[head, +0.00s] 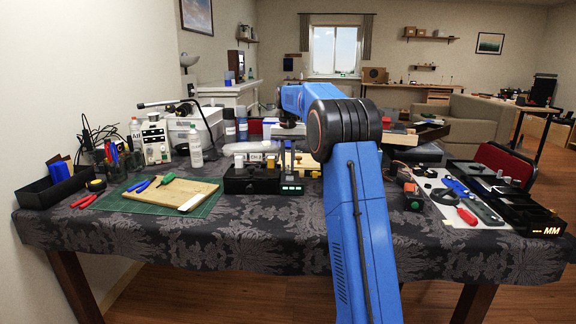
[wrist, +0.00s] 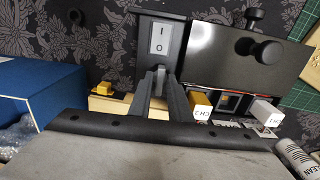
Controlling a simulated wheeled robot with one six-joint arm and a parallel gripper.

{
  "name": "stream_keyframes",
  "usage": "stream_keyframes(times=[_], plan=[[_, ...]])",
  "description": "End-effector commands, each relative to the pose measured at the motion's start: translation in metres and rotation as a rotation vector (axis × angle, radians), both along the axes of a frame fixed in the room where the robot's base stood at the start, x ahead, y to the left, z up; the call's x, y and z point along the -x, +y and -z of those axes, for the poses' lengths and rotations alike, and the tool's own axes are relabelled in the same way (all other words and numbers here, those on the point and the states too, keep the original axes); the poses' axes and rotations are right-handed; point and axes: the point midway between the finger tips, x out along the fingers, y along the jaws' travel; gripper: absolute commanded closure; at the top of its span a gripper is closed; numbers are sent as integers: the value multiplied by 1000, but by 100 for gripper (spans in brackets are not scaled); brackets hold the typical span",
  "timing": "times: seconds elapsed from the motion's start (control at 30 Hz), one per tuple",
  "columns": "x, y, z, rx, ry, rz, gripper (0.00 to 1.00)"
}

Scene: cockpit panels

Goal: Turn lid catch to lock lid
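In the wrist view, a glossy black lid or cover (wrist: 225,60) lies to the right of my gripper. A round black knob (wrist: 268,51) stands on it, and a second black knob (wrist: 254,17) sits at its far edge. Which of these is the lid catch I cannot tell. My gripper (wrist: 160,70) points at the black panel with the I/O rocker switch (wrist: 159,38), left of the lid. Its fingertips look together, with nothing clearly held. In the head view, the black device (head: 251,180) stands mid-table, and my arm partly hides the area to its right.
Blocks labelled CH 2 (wrist: 201,104) and CH 1 (wrist: 265,112) stand near the lid's lower edge. A blue box (wrist: 55,90) is at left, and a white bottle (wrist: 296,158) at lower right. In the head view, a wooden board (head: 172,193) lies on a green mat.

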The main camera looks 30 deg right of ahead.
Motion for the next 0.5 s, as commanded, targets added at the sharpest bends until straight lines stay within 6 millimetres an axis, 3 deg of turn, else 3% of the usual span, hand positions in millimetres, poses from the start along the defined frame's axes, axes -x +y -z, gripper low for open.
stream_keyframes(times=[0.4,0.5], plan=[[0,0,7,1,-1,0,83],[0,0,7,1,-1,0,100]])
